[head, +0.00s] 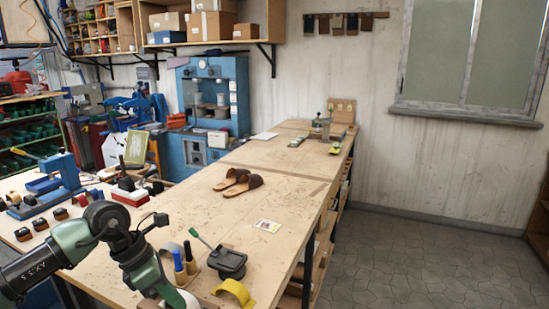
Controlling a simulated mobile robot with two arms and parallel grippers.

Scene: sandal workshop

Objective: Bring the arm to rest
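My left arm (60,250) comes in from the left, bends at a black joint, and runs down past the bottom edge over the near end of the bench (190,232). Its gripper is below the frame, so its fingers are hidden. My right arm and gripper do not show. A pair of brown sandals (238,183) lies on the bench, well beyond my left arm and apart from it.
Close to my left forearm are upright markers (184,262), a black device with a green lever (228,262) and a yellow curved piece (236,292). A small card (268,226) lies flat. The tiled floor (430,260) at right is clear.

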